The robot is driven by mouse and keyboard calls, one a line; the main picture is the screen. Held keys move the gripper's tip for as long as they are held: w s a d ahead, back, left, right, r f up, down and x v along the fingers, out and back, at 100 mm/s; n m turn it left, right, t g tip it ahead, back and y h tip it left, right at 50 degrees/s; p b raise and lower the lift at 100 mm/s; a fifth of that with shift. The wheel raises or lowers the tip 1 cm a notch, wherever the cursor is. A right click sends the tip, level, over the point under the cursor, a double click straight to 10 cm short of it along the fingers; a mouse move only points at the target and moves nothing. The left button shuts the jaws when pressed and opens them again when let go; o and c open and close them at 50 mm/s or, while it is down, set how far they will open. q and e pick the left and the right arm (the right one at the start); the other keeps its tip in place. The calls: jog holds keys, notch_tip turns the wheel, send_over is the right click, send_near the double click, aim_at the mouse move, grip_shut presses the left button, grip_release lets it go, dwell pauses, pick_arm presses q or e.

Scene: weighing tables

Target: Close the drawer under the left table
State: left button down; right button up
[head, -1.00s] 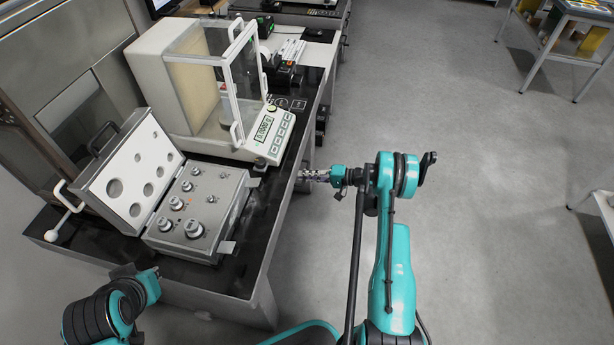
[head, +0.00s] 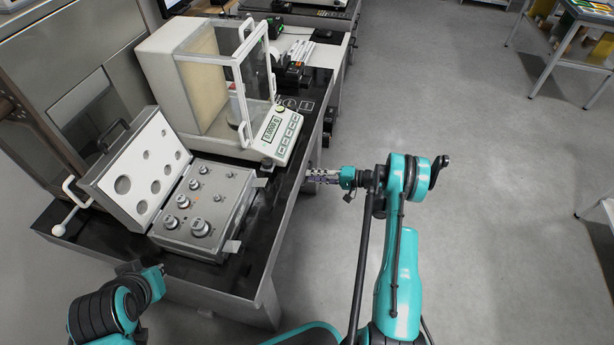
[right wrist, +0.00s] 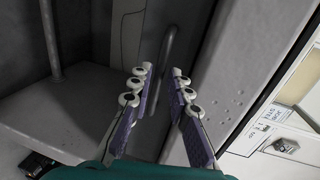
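The left table (head: 250,270) has a dark top with a grey front side. Its drawer is hidden below the tabletop in the head view. In the right wrist view a curved bar handle (right wrist: 168,62) stands on a grey front, just beyond my fingertips. My right gripper (head: 320,176) is beside the table's right side, below top level. In the right wrist view its two fingers (right wrist: 157,84) are apart with nothing held between them, and the handle shows in line with the gap. Whether a fingertip touches the handle I cannot tell. My left arm is at the lower left; its gripper is not visible.
An open weight case (head: 232,238) and a balance with a glass chamber (head: 285,137) stand on the table. A grey panel (right wrist: 246,50) lies close to the right of my fingers. The floor (head: 480,200) right of the table is clear.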

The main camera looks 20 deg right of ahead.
jog(key=v, duration=0.9)
jog(key=shift+d, duration=0.1)
